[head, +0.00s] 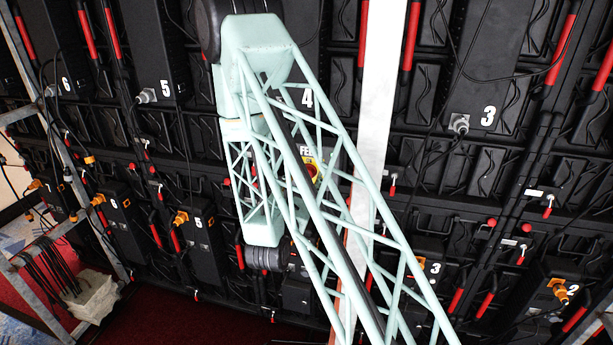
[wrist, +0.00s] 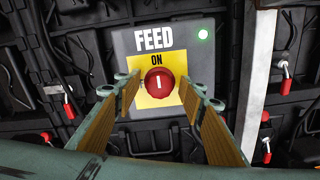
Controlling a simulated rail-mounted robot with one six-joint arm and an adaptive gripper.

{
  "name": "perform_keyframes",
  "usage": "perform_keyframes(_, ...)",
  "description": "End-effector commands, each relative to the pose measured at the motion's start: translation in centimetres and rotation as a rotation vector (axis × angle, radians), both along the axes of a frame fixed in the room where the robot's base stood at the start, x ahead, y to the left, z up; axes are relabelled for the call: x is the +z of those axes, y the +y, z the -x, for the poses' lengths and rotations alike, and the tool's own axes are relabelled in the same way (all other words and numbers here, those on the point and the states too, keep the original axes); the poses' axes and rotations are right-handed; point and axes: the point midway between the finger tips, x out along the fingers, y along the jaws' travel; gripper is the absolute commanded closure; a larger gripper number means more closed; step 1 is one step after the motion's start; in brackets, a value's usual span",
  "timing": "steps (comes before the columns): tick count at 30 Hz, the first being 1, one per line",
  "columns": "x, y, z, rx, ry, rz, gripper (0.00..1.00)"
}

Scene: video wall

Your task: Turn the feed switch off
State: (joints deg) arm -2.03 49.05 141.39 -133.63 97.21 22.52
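The feed switch is a red round knob (wrist: 159,81) on a yellow plate (wrist: 140,98) of a grey box (wrist: 185,40) labelled FEED. The knob's white mark stands upright, pointing at the word ON. My gripper (wrist: 162,92) is open in the wrist view, one finger left and one right of the knob, with gaps on both sides. In the head view the feed switch (head: 312,169) shows partly behind my lattice arm; my gripper's fingers cannot be made out there.
Black video wall panels with cables and red handles surround the box. A pale upright post (head: 376,110) stands close right of the switch, and it also shows in the wrist view (wrist: 258,75). A metal frame (head: 80,190) and white bin (head: 92,297) are at left.

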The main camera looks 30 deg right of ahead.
Motion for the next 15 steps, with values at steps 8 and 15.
perform_keyframes(8, 0.00, -0.33, -0.32, 0.000, -0.001, 0.000, 0.63)
perform_keyframes(15, 0.00, -0.32, -0.30, 0.000, -0.001, 0.001, 0.69)
